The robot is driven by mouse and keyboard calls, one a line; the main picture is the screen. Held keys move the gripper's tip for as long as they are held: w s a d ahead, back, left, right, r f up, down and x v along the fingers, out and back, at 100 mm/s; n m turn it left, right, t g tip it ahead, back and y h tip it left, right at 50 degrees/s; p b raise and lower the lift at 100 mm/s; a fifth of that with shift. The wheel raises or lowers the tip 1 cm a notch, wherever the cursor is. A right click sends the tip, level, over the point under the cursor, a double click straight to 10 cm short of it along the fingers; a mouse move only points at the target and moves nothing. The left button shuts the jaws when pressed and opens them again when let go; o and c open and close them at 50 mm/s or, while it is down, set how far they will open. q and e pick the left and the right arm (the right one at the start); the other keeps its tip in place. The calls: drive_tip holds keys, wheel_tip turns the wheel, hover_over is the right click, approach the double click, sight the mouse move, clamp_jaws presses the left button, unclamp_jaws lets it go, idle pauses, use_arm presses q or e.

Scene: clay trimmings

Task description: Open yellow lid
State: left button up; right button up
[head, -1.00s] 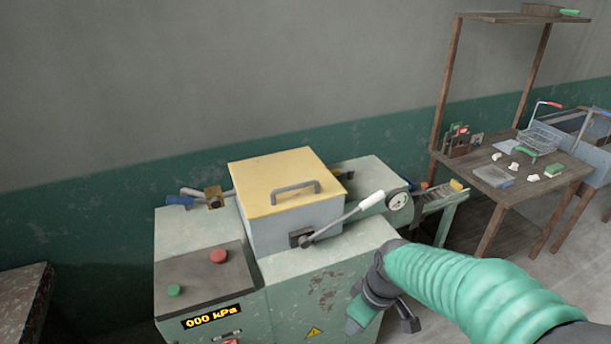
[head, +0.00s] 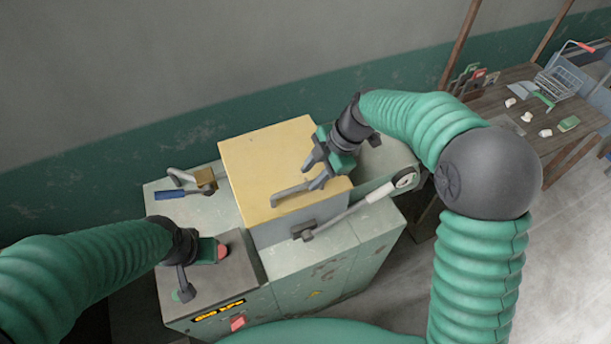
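The yellow lid (head: 250,165) lies closed on a grey box (head: 275,232) set into the green machine. A grey bar handle (head: 288,193) stands on the lid near its front edge. My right gripper (head: 313,176) is over the lid at the right end of the handle, with its fingers apart. It hides that end, and I cannot tell whether it touches the handle. My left gripper (head: 196,272) is low over the dark control panel, beside the red button (head: 222,251). Its fingers are partly hidden, so its opening is unclear.
A white-gripped lever (head: 375,194) slants up from a latch (head: 303,231) on the box front, beside a gauge (head: 404,178). A blue-handled clamp (head: 172,193) is left of the lid. A wooden table (head: 575,143) with small items stands at right.

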sight(300, 188)
drive_tip(key=x, duration=0.2)
drive_tip(key=a+p+x, duration=0.1)
drive_tip(key=x, duration=0.1)
drive_tip(key=shift+a, duration=0.1)
drive_tip(key=shift+w+a+f, duration=0.2)
drive_tip(key=shift+f, duration=0.15)
drive_tip(key=shift+s+d+r, duration=0.1)
drive_tip(key=shift+s+d, duration=0.05)
drive_tip(key=shift+d, duration=0.3)
drive_tip(key=c, duration=0.4)
drive_tip(key=shift+d, duration=0.1)
clamp_jaws()
drive_tip(key=shift+s+a, duration=0.15)
drive_tip(key=shift+a, duration=0.05)
